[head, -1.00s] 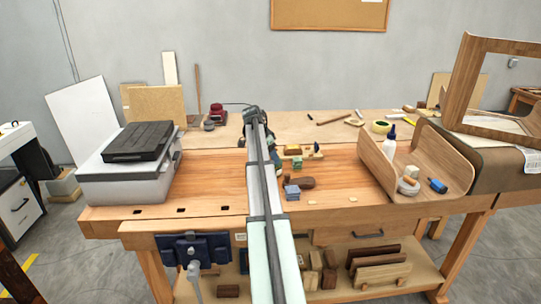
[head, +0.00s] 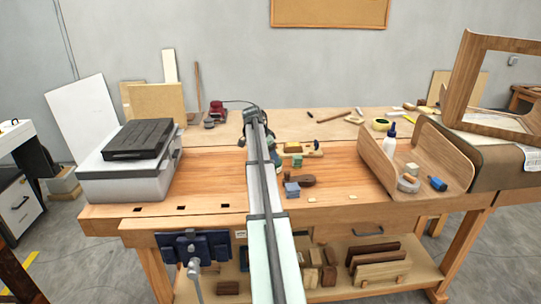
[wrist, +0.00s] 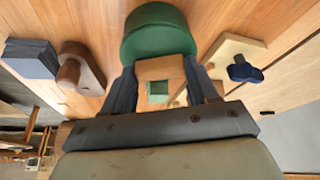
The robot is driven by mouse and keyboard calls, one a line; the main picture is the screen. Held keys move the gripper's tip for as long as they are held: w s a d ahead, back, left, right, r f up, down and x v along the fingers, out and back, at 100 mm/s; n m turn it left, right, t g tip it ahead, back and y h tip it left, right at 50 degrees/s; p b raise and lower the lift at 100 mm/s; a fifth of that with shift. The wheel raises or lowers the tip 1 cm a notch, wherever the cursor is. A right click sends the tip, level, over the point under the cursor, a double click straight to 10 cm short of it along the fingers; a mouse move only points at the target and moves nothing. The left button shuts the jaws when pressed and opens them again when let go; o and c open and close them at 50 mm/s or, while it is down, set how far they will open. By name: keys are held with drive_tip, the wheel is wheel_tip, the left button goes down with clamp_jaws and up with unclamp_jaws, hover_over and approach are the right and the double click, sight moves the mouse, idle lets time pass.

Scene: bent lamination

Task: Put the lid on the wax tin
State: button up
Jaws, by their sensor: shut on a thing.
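My gripper (wrist: 160,80) is shut on a tan wooden block (wrist: 160,68) that fills the space between its fingers. A thick green round piece (wrist: 158,35) sits against the block at the fingertips; I take it for the lid, with the block as its grip. In the head view my arm hides the gripper and the held piece. I cannot pick out the wax tin for certain; a small dark round thing (head: 209,124) stands at the back.
A wooden plane with a blue knob (head: 318,147), a brown wooden tool (head: 303,180) and a grey-blue stack (head: 292,190) lie right of my arm. A bent wooden piece (head: 440,155) stands further right. A grey machine (head: 130,180) stands left. Bench between it and my arm is clear.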

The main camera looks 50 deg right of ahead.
drive_tip(key=shift+f, duration=0.15)
drive_tip(key=o, duration=1.3)
drive_tip(key=shift+o, duration=0.2)
drive_tip(key=shift+r, duration=4.05)
